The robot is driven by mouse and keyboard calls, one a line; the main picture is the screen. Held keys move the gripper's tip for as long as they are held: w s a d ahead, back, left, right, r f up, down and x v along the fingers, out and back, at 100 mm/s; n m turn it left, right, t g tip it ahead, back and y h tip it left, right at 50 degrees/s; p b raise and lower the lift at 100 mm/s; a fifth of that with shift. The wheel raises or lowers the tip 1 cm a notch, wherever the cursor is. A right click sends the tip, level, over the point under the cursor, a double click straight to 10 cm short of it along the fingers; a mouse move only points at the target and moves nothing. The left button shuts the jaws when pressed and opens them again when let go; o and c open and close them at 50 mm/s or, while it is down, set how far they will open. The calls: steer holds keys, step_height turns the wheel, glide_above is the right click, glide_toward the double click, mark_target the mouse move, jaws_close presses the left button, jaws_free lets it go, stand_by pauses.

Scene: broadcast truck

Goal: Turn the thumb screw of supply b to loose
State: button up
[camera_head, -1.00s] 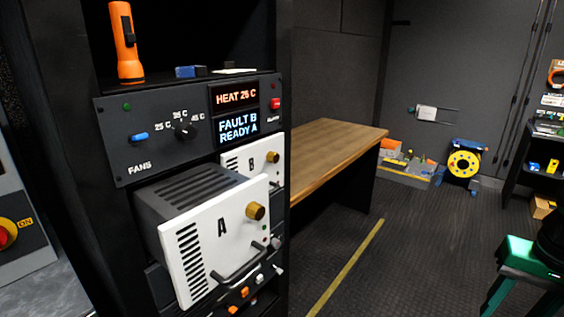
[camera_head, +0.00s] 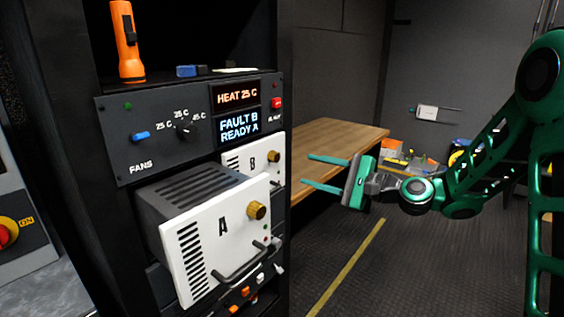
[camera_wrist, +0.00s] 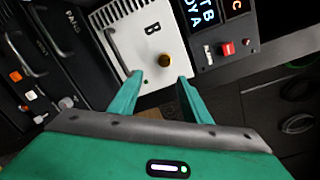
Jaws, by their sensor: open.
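Supply B (camera_head: 240,162) is a white-faced unit seated in the rack, partly hidden behind supply A in the head view. Its brass thumb screw (camera_head: 273,156) is at the upper right of its face. In the wrist view the white face of supply B (camera_wrist: 150,38) fills the top middle, with the thumb screw (camera_wrist: 166,61) between and beyond my fingertips. My gripper (camera_head: 309,173) is open and empty, to the right of the screw and apart from it. It also shows in the wrist view (camera_wrist: 160,78). Supply A (camera_head: 205,245) sticks out of the rack, with its own brass screw (camera_head: 257,211).
The control panel (camera_head: 165,135) above reads "FAULT B READY A" and "HEAT 25 C". An orange flashlight (camera_head: 127,42) stands on the shelf above it. A wooden table (camera_head: 345,140) is behind my gripper. The floor (camera_head: 400,270) in front is clear.

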mark_target(279, 158)
steer(key=shift+m, duration=0.3)
steer(key=x, duration=0.7)
steer(key=r+x, duration=0.1)
steer(key=x, duration=0.3)
steer(key=shift+w, duration=0.15)
steer(key=c, duration=1)
